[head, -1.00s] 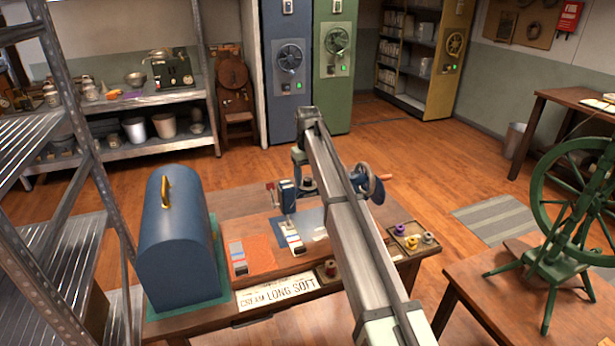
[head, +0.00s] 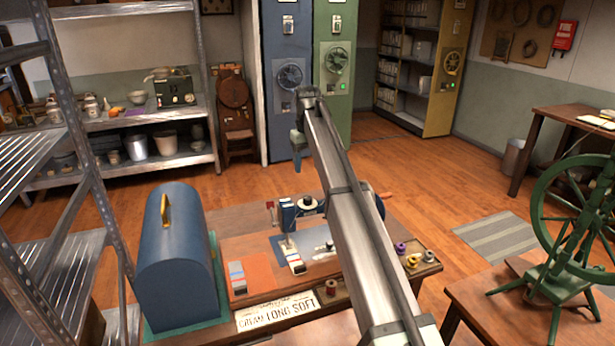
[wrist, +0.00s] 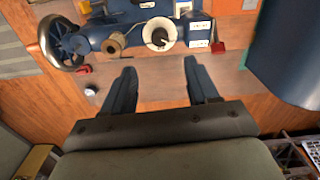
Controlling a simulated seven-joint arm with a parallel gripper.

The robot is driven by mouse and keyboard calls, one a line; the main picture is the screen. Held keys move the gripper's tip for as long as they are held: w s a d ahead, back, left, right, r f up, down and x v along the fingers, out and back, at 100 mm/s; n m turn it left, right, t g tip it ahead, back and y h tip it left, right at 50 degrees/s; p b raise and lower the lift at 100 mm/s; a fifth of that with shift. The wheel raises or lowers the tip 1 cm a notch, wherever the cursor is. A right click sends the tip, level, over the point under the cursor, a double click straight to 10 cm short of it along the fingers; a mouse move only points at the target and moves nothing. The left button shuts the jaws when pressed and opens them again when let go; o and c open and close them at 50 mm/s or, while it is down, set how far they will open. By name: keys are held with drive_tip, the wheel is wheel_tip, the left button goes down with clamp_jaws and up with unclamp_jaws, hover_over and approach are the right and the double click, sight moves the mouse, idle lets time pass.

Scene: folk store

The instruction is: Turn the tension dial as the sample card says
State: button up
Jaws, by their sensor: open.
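The blue machine (head: 288,215) stands at the far side of the worktable, partly hidden by my arm. In the wrist view, the machine (wrist: 90,35) has a spoked handwheel (wrist: 62,45), a tan spool (wrist: 115,43) and a white disc (wrist: 160,35) with a dark centre. The disc may be the tension dial; its marks are too small to read. A card (head: 277,312) at the table's front reads "CREAM" and "LONG SOFT". My gripper (wrist: 159,78) is open and empty, apart from the machine. In the head view it hangs (head: 298,160) above the table.
A domed blue case (head: 178,250) stands at the table's left end. A tray (head: 420,268) of spools sits at the right. Colour strips lie on an orange sheet (head: 258,270). A green spinning wheel (head: 570,230) stands on the table at right. Metal shelving (head: 60,210) rises at left.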

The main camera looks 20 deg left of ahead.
drive_tip(key=shift+r, duration=1.05)
drive_tip(key=s+d+f+m+g, duration=0.2)
drive_tip(key=s+d+f, duration=0.5)
drive_tip(key=d+f, duration=0.8)
drive_tip(key=s+d+f+m+g, duration=0.15)
drive_tip(key=s+d+f, duration=0.8)
drive_tip(key=f, duration=0.95)
drive_tip(key=s+d+f+m+g, duration=0.1)
drive_tip(key=s+d+f+m, duration=0.35)
drive_tip(key=d+f, duration=1.15)
drive_tip(key=s+d+f, duration=0.5)
drive_tip(key=s+f, duration=0.1)
drive_tip(key=s, duration=0.5)
drive_tip(key=s+d+f+m+g, duration=0.1)
drive_tip(key=s+d+f, duration=0.4)
drive_tip(key=s, duration=0.6)
drive_tip(key=s+d+f+m+g, duration=0.1)
drive_tip(key=s+d+f, duration=0.4)
drive_tip(key=s, duration=0.7)
drive_tip(key=shift+d+f, duration=0.2)
drive_tip(key=shift+f, duration=0.7)
